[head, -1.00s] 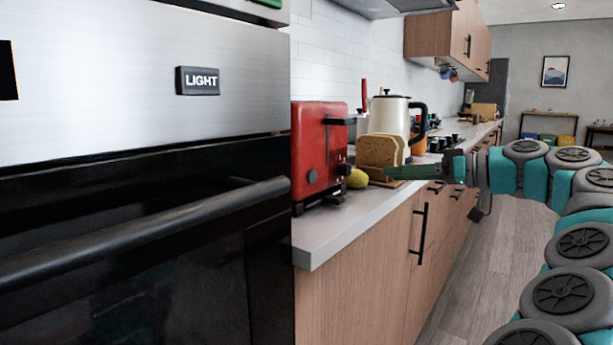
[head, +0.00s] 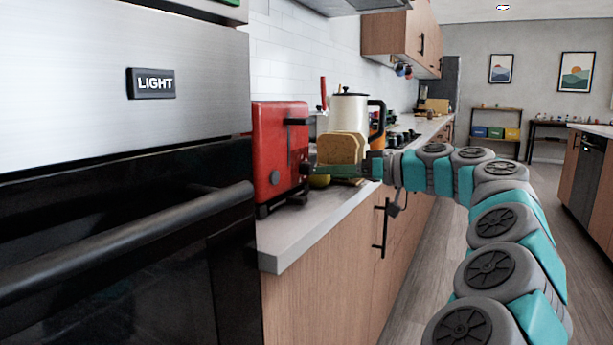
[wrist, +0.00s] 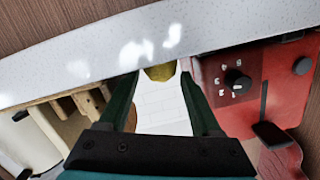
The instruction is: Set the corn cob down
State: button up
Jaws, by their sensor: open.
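A yellow-green rounded thing (head: 320,181) rests on the counter just below my gripper (head: 310,170), beside the red toaster. In the wrist view a yellow thing (wrist: 160,72) shows between the tips of my gripper (wrist: 160,78), against the counter surface. It may be the corn cob, but only part of it shows and I cannot tell for sure. My gripper is open, with its fingers apart on either side of the yellow thing. I cannot tell whether they touch it.
The red toaster (head: 278,150) stands close to my fingertips. An oven (head: 120,230) fills the left.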

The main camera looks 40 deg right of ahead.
jog(key=x, duration=0.4)
jog(key=shift+w+a+f+p, duration=0.1)
jog(key=shift+w+f+p, duration=0.15)
jog(key=shift+p, duration=0.05)
jog(key=shift+c, duration=0.2)
jog(key=shift+r, duration=0.1)
grip_shut()
